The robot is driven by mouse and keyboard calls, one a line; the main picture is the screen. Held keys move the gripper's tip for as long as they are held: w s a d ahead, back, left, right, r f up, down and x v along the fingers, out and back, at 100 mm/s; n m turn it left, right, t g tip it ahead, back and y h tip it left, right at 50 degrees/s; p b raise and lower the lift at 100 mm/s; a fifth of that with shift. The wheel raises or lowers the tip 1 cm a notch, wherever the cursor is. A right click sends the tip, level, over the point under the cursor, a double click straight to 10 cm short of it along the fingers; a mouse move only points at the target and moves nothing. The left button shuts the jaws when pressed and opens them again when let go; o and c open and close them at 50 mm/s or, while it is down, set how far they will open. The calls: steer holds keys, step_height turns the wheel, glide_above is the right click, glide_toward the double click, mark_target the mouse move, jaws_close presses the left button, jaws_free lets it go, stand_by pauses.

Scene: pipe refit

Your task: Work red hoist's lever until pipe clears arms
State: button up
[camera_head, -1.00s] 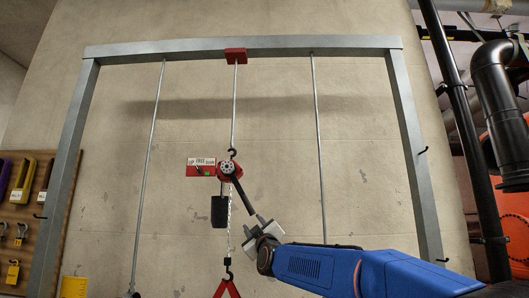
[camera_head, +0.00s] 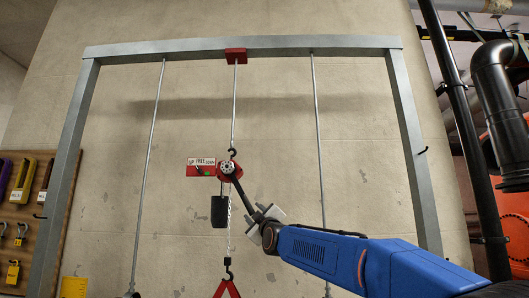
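The red hoist (camera_head: 229,169) hangs by a hook on a rod below the frame's top beam. Its dark lever (camera_head: 245,195) slants down and right from the hoist body. My gripper (camera_head: 263,220) is at the lever's lower end, its two fingers on either side of it. Whether they clamp it is too small to tell. A red sign plate (camera_head: 200,168) reading UP, FREE, DOWN has a small green mark near its DOWN end. The load chain (camera_head: 229,235) runs down to a hook (camera_head: 228,275) holding a red sling (camera_head: 226,290). The pipe and its arms are below the picture.
A grey steel frame (camera_head: 250,46) spans the wall, with a thin rod on each side of the hoist. A black container (camera_head: 219,211) hangs beside the chain. Black pipework (camera_head: 497,110) stands at the right. A tool board (camera_head: 28,220) is at the left.

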steer(key=shift+a+r+n+g+y, duration=0.25)
steer(key=shift+r+n, duration=0.25)
steer(key=shift+r, duration=0.5)
steer(key=shift+a+r+n+g+y, duration=0.2)
steer(key=shift+r+n, duration=0.3)
steer(key=shift+r, duration=0.45)
steer(key=shift+h, duration=0.25)
steer(key=shift+d+f+m+t, duration=0.25)
steer(key=shift+f+m, duration=0.25)
steer(key=shift+f, duration=0.5)
steer(key=shift+d+f+m+t, duration=0.2)
steer(key=shift+f+m, duration=0.3)
steer(key=shift+f, duration=0.45)
steer(key=shift+f, duration=0.1)
steer(key=shift+a+f+m+t+h, duration=0.1)
steer(key=shift+f+m+t+h, duration=0.15)
steer(key=shift+f+m, duration=0.5)
steer(key=shift+f+m+t+h, duration=0.15)
steer(key=shift+f+m+h, duration=0.1)
steer(key=shift+f, duration=0.9)
steer(key=shift+a+f+m+t+h, duration=0.15)
steer(key=shift+a+f+m+h, duration=0.15)
steer(key=shift+f, duration=0.35)
steer(key=shift+a+f+m+t+h, duration=0.1)
steer(key=shift+f+m+t+h, duration=0.1)
steer(key=shift+f+m, duration=0.3)
steer(key=shift+a+f+m+t+h, duration=0.15)
steer(key=shift+f+m+h, duration=0.05)
steer(key=shift+f, duration=0.55)
